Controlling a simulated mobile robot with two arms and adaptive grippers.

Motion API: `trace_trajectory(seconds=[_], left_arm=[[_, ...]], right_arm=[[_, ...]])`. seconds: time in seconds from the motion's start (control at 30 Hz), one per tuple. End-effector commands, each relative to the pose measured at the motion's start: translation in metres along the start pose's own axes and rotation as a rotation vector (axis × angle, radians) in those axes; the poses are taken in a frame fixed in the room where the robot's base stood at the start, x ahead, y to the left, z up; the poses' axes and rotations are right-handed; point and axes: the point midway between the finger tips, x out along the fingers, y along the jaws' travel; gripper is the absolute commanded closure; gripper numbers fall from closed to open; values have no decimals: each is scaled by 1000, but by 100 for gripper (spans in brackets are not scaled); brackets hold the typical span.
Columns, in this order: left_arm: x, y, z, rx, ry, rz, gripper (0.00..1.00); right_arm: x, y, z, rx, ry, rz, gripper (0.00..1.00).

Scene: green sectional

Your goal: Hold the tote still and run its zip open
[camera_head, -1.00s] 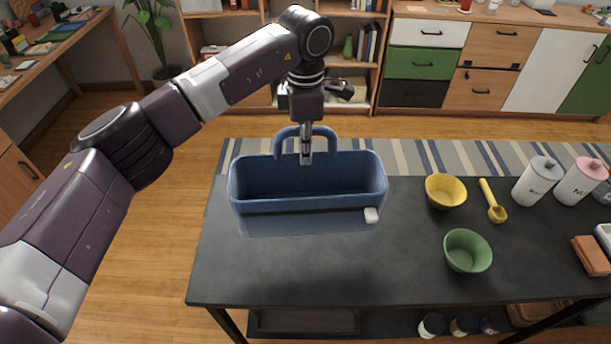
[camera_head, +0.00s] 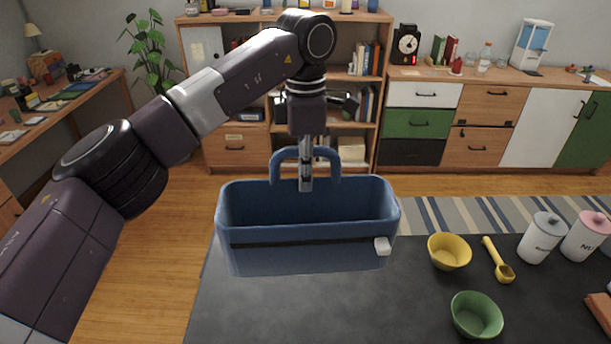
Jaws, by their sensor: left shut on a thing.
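The blue tote (camera_head: 306,263) is upright and open-topped, with a raised handle (camera_head: 279,164) at its back. A dark zip line (camera_head: 300,243) runs across its front below the rim. The white zip pull (camera_head: 382,246) sits at the line's right end. My left gripper (camera_head: 306,183) reaches down at the middle of the handle and is shut on the tote there; the fingers' exact contact is hard to see. The tote appears held above the dark table (camera_head: 290,310), though the gap beneath is hidden. My right gripper is out of view.
A yellow bowl (camera_head: 449,252), a yellow scoop (camera_head: 498,260) and a green bowl (camera_head: 476,315) stand right of the tote. White canisters (camera_head: 541,238) stand at the far right. The table is clear in front of the tote.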

Motion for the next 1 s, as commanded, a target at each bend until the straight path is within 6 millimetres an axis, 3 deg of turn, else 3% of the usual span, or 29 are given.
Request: trace_trajectory(seconds=[0.33, 1.0], left_arm=[[0, 0, 0, 0, 0, 0, 100], [20, 0, 0, 0, -1, 1, 100]], right_arm=[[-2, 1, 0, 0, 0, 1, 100], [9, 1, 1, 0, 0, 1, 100]])
